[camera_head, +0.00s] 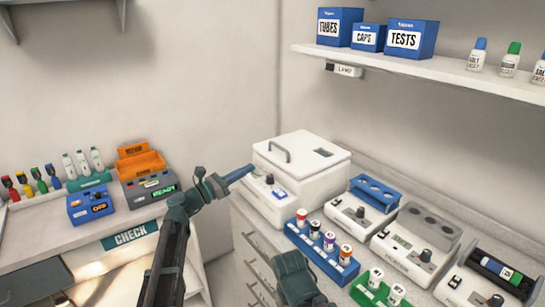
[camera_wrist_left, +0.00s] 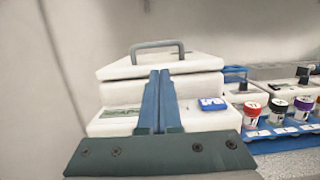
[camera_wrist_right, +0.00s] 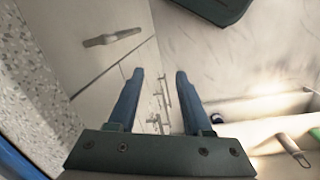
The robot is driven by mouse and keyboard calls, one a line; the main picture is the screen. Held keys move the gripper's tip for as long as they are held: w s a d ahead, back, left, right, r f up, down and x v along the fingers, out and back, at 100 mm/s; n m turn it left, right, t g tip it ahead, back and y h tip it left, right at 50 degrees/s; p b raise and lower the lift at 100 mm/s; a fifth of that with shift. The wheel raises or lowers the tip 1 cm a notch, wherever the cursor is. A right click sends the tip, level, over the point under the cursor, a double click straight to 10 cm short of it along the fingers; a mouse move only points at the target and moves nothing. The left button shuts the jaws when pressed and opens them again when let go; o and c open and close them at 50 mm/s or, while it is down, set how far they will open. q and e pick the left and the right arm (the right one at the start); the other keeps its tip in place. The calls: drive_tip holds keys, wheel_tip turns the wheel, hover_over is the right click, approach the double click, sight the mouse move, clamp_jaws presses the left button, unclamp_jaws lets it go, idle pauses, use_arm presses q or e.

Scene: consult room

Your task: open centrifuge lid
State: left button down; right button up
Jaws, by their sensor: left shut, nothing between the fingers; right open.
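The white centrifuge (camera_head: 272,197) stands at the back left end of the right-hand counter. Its lid (camera_head: 318,160) lies down on the body, with a grey bar handle (camera_head: 275,151) on it. The handle also shows in the left wrist view (camera_wrist_left: 157,46). A blue button (camera_head: 280,194) is on the front panel. My left gripper (camera_head: 252,168) is shut and empty, its blue fingertips in front of the centrifuge, below the handle in the picture. Whether they touch it I cannot tell. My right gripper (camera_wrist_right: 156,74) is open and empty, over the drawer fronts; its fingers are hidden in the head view.
A blue rack with several capped vials (camera_head: 322,252) stands in front of the centrifuge, with a green rack (camera_head: 380,290) nearer. White devices (camera_head: 415,243) fill the counter to the right. A shelf (camera_head: 430,70) hangs above.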

use_arm(q)
drive_tip(key=p+x, duration=0.2)
drive_tip(key=x, duration=0.8)
drive_tip(key=r+p, duration=0.2)
drive_tip(key=p, duration=0.1)
drive_tip(key=shift+d+g, duration=0.15)
drive_tip(key=shift+g, duration=0.15)
wheel_tip(320, 180, up, 12)
drive_tip(key=g+y+p, duration=0.3)
drive_tip(key=y+p, duration=0.2)
drive_tip(key=p, duration=1.7)
hover_over(279, 147)
drive_tip(key=w+d, duration=0.2)
drive_tip(key=w+d+r+p, duration=0.4)
drive_tip(key=w+d, duration=0.1)
drive_tip(key=d, duration=0.2)
drive_tip(key=w+d+r+p, duration=0.4)
drive_tip(key=d, duration=0.3)
drive_tip(key=shift+w+p, duration=0.35)
drive_tip(key=shift+w, duration=0.05)
drive_tip(key=shift+a+r, duration=0.1)
drive_tip(key=shift+r, duration=0.1)
